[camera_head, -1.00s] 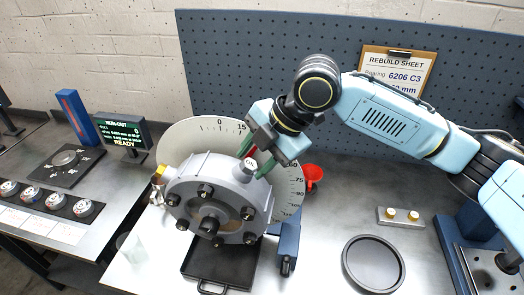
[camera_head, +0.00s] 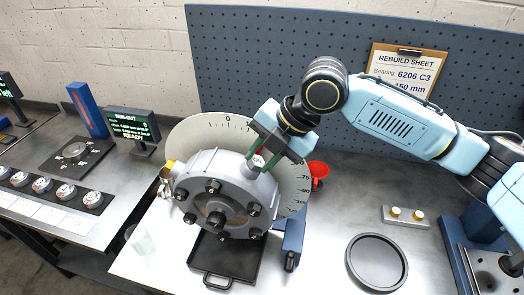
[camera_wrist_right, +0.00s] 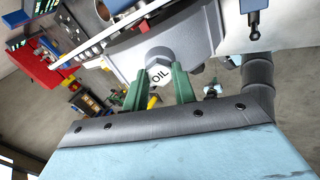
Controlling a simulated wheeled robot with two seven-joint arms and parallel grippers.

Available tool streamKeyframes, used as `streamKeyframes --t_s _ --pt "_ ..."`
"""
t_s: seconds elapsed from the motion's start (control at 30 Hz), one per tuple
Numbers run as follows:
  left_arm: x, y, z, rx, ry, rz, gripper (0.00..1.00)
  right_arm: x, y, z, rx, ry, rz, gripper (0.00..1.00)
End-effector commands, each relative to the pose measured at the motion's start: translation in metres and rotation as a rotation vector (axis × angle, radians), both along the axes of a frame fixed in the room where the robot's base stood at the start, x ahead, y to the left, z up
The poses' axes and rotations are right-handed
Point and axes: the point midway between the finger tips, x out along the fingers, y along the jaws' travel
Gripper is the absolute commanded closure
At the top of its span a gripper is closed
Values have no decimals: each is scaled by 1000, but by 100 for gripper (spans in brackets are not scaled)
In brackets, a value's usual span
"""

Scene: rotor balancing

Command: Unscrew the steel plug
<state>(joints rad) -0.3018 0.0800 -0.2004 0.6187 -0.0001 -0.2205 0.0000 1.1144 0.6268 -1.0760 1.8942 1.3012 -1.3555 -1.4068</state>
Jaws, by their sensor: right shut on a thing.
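The steel plug (camera_head: 257,161) stands on the upper right of the round grey housing (camera_head: 190,178). In the right wrist view, the plug's hex head (camera_wrist_right: 158,76) carries a white face marked OIL. My right gripper (camera_head: 265,156) reaches down from the upper right. Its green fingers (camera_wrist_right: 159,88) are on both sides of the plug, shut on it. The plug still meets the housing; its thread is hidden. My left gripper is not in view.
A graduated dial (camera_head: 292,180) stands behind the housing. A black tray (camera_head: 248,267) lies below it, and a red funnel (camera_head: 319,170) stands to the right. A round dark dish (camera_head: 376,262) and a small block with brass pieces (camera_head: 406,216) lie farther right.

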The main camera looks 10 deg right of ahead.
Motion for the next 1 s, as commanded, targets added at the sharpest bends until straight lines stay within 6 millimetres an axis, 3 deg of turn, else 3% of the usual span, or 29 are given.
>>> streamKeyframes --t_s 0.8,1.0 --pt "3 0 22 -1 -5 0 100 0 -1 2 -214 -512 959 95" --pt "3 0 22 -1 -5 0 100 0 -1 1 -246 -589 1104 95"
